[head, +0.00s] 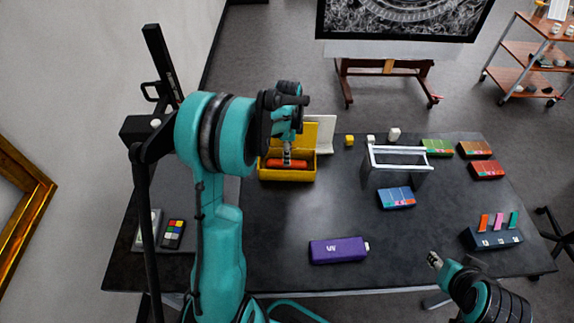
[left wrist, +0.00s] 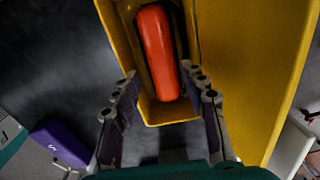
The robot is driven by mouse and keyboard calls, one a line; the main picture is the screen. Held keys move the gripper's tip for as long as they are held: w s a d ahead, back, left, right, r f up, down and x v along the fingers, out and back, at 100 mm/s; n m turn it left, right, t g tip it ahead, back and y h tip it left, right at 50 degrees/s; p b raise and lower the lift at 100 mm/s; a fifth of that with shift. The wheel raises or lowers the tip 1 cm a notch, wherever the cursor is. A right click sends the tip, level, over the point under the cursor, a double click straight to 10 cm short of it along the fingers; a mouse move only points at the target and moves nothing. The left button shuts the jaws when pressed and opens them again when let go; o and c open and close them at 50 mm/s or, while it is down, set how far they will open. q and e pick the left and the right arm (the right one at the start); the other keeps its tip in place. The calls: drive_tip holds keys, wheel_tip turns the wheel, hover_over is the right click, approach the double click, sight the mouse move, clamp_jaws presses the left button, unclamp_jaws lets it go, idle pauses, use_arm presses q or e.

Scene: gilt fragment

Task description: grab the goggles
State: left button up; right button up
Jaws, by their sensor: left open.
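An orange-red rounded object (head: 285,163), which I take for the goggles, lies inside an open yellow box (head: 278,175) at the back left of the dark table. In the left wrist view the orange object (left wrist: 156,50) lies lengthwise in the yellow box (left wrist: 112,25). My left gripper (head: 287,155) is above the box, pointing down. Its fingers are apart in the left wrist view (left wrist: 161,85), one on each side of the object's near end, with nothing held. My right gripper (head: 433,259) is at the front right, far from the box; its jaws are too small to read.
A purple case (head: 339,250) lies at the table's front middle. A grey-white rack (head: 398,160) stands right of the yellow box. Small coloured boxes (head: 437,147) lie at the back right, and a dark holder (head: 492,238) is at the right. The table between box and purple case is clear.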

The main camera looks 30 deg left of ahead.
use_arm(q)
wheel_tip(320, 180, down, 6)
drive_tip(key=shift+a+f+b, duration=0.1)
drive_tip(key=shift+a+b, duration=0.05)
drive_tip(key=shift+b, duration=0.8)
drive_tip(key=c, duration=0.8)
drive_tip(key=shift+r, duration=0.25)
